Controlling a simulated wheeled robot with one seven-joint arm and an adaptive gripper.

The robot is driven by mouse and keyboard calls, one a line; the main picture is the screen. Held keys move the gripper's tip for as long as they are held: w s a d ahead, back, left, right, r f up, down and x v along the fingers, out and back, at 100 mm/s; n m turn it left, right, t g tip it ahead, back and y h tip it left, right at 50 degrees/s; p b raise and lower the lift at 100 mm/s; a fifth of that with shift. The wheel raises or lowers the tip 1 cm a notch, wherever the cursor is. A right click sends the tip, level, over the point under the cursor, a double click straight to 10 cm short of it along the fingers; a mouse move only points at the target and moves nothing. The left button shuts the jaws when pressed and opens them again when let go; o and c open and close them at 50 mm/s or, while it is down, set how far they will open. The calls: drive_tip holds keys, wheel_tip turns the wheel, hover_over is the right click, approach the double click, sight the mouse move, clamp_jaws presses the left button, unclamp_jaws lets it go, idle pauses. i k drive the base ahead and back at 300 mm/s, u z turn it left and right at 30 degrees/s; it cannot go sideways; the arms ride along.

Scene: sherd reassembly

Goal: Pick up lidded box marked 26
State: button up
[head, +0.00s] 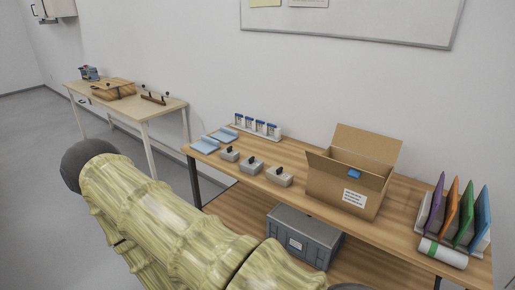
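Three small grey boxes, each with a black piece on top, stand in a row on the wooden table: a left one (229,155), a middle one (251,167) and a right one (279,179). My sleeved arm crosses the lower left of the head view. My gripper is not in view.
On the wooden table (405,225) stand an open cardboard box (328,184), a rack of blue-capped tubes (258,132), blue folded sheets (223,134), upright coloured folders (453,212) and a white roll (443,254). A second table (165,108) stands at left; open floor lies before it.

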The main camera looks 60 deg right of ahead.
sight(278, 176)
drive_tip(key=z, duration=0.4)
drive_tip(key=i, duration=0.8)
drive_tip(key=z, duration=1.3)
drive_tip(key=i, duration=0.4)
drive_tip(key=z, duration=0.35)
